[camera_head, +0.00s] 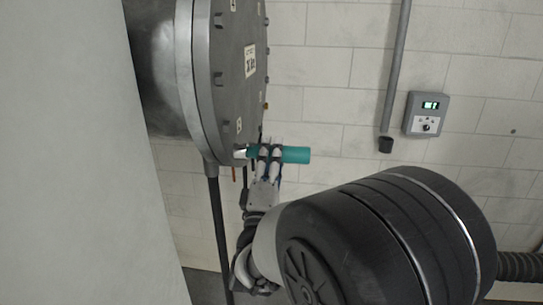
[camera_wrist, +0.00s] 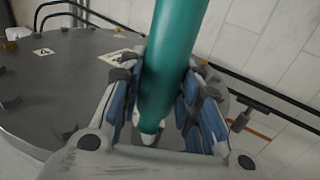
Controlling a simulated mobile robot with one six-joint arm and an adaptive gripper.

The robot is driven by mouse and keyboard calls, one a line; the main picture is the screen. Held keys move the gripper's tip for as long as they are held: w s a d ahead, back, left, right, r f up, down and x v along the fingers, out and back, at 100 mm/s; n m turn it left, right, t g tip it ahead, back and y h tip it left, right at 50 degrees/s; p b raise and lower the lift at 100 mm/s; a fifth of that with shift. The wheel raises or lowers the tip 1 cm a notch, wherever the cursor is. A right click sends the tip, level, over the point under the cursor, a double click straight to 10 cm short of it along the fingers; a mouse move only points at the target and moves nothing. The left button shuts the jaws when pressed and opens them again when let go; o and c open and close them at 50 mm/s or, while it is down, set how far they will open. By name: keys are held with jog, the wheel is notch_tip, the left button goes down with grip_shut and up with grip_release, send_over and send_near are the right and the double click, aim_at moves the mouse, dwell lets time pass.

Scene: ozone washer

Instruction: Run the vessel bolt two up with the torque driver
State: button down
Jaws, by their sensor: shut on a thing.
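My gripper (camera_head: 269,155) is shut on the teal torque driver (camera_head: 294,154), its fingers around the driver's body. The driver lies level in the head view, its left end close to the lower edge of the grey vessel lid (camera_head: 228,75). Whether its tip touches a bolt there I cannot tell. In the wrist view the teal driver (camera_wrist: 168,60) runs between the blue-padded fingers of my gripper (camera_wrist: 160,110), and its pale end shows below them. The vessel lid (camera_wrist: 60,85) fills the left of that view. Which bolt is number two is not readable.
A grey control box (camera_head: 426,114) with a green display hangs on the white block wall. A grey pipe (camera_head: 397,65) runs down beside it. A dark pipe (camera_head: 218,225) drops below the vessel. Open space lies right of the lid.

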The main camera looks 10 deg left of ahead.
aim_at(297, 162)
jog(key=shift+s+d+b, duration=0.1)
jog(key=shift+d+b, duration=0.65)
jog(key=shift+d, duration=2.1)
